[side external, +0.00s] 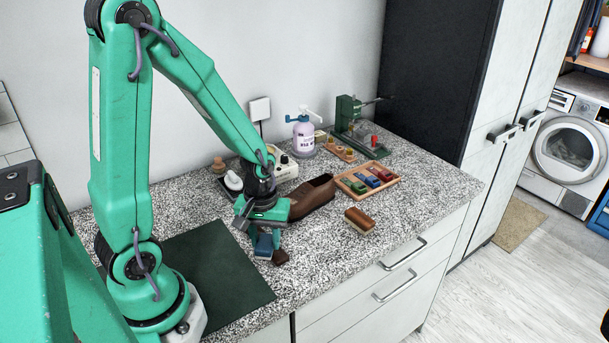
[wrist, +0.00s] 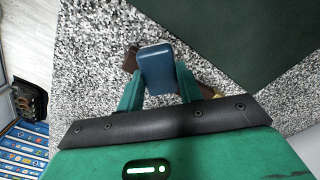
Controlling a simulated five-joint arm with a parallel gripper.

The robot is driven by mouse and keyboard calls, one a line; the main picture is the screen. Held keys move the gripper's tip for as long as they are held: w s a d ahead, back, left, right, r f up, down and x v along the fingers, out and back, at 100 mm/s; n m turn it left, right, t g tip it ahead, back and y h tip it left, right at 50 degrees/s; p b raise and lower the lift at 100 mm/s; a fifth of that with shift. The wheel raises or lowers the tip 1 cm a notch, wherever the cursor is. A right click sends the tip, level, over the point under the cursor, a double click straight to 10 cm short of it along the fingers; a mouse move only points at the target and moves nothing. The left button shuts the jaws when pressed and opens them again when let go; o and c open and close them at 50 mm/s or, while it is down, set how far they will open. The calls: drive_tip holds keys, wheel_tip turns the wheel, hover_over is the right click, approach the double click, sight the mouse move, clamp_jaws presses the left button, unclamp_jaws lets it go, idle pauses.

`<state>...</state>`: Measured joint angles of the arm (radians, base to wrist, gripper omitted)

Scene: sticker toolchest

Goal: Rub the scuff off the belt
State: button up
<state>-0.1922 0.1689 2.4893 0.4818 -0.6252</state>
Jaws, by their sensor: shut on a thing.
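My gripper (side external: 262,232) is shut on a blue block (side external: 264,244), low over the speckled counter near its front edge. In the wrist view the blue block (wrist: 156,66) sits between the two green fingers of my gripper (wrist: 159,86). A small dark brown piece (side external: 280,257) lies right beside the block, and part of it shows in the wrist view (wrist: 130,60). I cannot tell whether the block touches it. I cannot make out a belt for certain, and no scuff is visible; my gripper and the block hide part of this spot.
A brush (side external: 360,220) is to the right, below a wooden tray (side external: 350,184) of coloured blocks. A dark green mat (side external: 225,265) lies flat at left.

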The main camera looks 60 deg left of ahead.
drive_tip(key=shift+w+f, duration=0.2)
drive_tip(key=shift+w, duration=0.2)
drive_tip(key=shift+c, duration=0.3)
drive_tip(key=shift+w+f, duration=0.15)
drive_tip(key=shift+w, duration=1)
drive_tip(key=shift+w+a, duration=0.1)
drive_tip(key=shift+w, duration=0.25)
drive_tip(key=shift+w+a, duration=0.1)
drive_tip(key=shift+a, duration=0.85)
drive_tip(key=s, duration=0.4)
drive_tip(key=shift+s+d, duration=0.15)
drive_tip(key=shift+d, duration=0.05)
drive_tip(key=shift+a, duration=0.85)
drive_tip(key=shift+w+a, duration=0.2)
drive_tip(key=shift+w, duration=1.6)
drive_tip(key=shift+w+a, duration=0.1)
drive_tip(key=shift+w, duration=0.15)
drive_tip(key=shift+s+a, duration=0.1)
drive_tip(key=shift+a, duration=0.7)
drive_tip(key=shift+s+d, duration=0.15)
drive_tip(key=shift+s, duration=1.75)
drive_tip(key=shift+s+r, duration=0.1)
drive_tip(key=shift+r, duration=0.15)
wheel_tip(320, 180, up, 8)
